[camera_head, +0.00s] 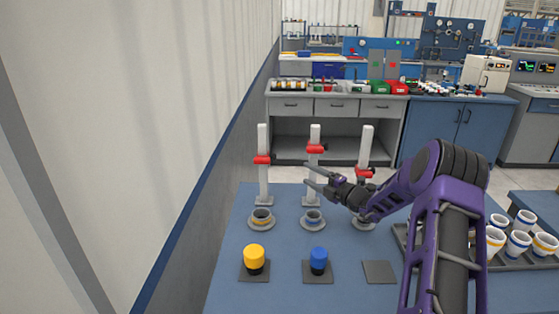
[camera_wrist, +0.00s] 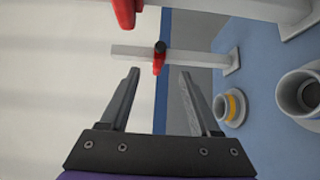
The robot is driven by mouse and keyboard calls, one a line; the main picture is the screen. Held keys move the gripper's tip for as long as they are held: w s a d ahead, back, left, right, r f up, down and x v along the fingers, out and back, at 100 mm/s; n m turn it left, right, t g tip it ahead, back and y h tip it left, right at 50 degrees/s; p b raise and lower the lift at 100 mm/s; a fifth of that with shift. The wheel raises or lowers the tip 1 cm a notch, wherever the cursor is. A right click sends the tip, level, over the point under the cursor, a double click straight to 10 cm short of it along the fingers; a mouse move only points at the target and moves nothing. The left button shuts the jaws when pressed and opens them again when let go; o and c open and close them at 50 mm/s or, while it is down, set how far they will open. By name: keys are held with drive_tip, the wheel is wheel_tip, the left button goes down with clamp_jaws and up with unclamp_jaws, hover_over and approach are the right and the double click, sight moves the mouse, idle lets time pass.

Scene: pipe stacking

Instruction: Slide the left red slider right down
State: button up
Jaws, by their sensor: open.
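The left red slider (camera_head: 262,159) sits partway up the left white post (camera_head: 263,185). In the wrist view the left slider (camera_wrist: 159,60) appears ahead of and between my fingertips, apart from them. My gripper (camera_head: 310,177) is open and empty, its fingers pointing left. In the head view the fingers overlap the middle post, right of the left slider. In the wrist view my open gripper (camera_wrist: 159,76) has nothing between its jaws. The middle red slider (camera_head: 315,148) is higher on its post, and the right red slider (camera_head: 364,171) is lower.
In front of the posts stand a yellow-ringed cup (camera_head: 262,219) and a blue-ringed cup (camera_head: 313,219). Yellow (camera_head: 254,257) and blue (camera_head: 319,260) pieces stand nearer. A tray of cups (camera_head: 475,262) is at right. The wall (camera_head: 120,130) bounds the left.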

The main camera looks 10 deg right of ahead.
sight(265, 159)
drive_tip(key=x, duration=1.4)
drive_tip(key=shift+w+a, duration=0.2)
drive_tip(key=shift+w, duration=0.15)
clamp_jaws()
idle(0.7)
